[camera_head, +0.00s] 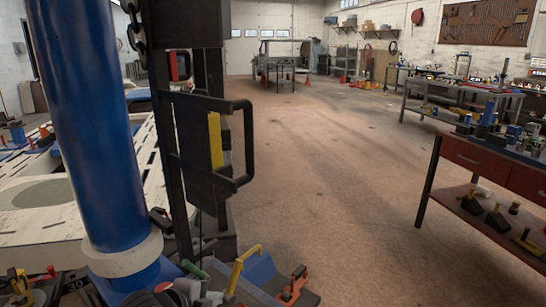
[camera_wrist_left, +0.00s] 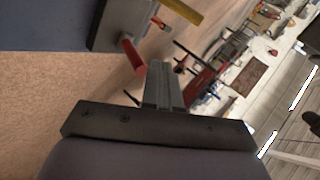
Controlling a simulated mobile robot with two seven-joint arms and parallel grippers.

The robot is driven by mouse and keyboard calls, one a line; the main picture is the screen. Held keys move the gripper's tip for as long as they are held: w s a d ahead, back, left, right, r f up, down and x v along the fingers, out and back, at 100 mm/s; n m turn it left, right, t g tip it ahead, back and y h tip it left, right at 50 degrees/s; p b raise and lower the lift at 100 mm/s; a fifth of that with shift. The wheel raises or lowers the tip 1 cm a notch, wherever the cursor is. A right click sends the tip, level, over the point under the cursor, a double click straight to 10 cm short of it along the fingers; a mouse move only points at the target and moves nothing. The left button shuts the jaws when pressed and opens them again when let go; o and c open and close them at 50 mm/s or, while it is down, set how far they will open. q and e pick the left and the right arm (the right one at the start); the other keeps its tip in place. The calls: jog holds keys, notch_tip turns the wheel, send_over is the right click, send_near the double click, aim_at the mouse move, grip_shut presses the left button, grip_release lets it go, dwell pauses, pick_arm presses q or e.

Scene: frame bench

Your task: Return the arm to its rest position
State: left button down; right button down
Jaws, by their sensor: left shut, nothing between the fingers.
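My left gripper (camera_wrist_left: 163,72) shows in the left wrist view with its grey fingers together and nothing between them. It is in the air, and a red-handled tool (camera_wrist_left: 132,53) shows just beyond its fingertips, to the left in the picture. I cannot tell whether they touch. In the head view, dark and grey rounded parts low at the bottom left may be my left arm, but its fingers cannot be made out there. My right gripper is in neither view.
A thick blue post (camera_head: 95,130) and a black frame with a handle (camera_head: 243,145) stand close on the left. A yellow handle (camera_head: 236,272) and an orange clamp (camera_head: 294,284) are at the bottom. A red workbench (camera_head: 475,165) stands right. The middle floor (camera_head: 330,160) is clear.

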pick_arm(q)
jog(key=s+a+f+n+y+p, duration=0.1)
jog(key=s+a+f+n, duration=0.2)
jog(key=s+n, duration=0.6)
jog(key=s+a+f+n+t+y+p, duration=0.1)
jog(key=s+f+n, duration=0.6)
jog(key=s, duration=0.8)
jog(key=a+n+p, duration=0.1)
jog(key=n, duration=0.1)
jog(key=shift+s+a+n+y+p, duration=0.3)
jog(key=shift+a, duration=0.1)
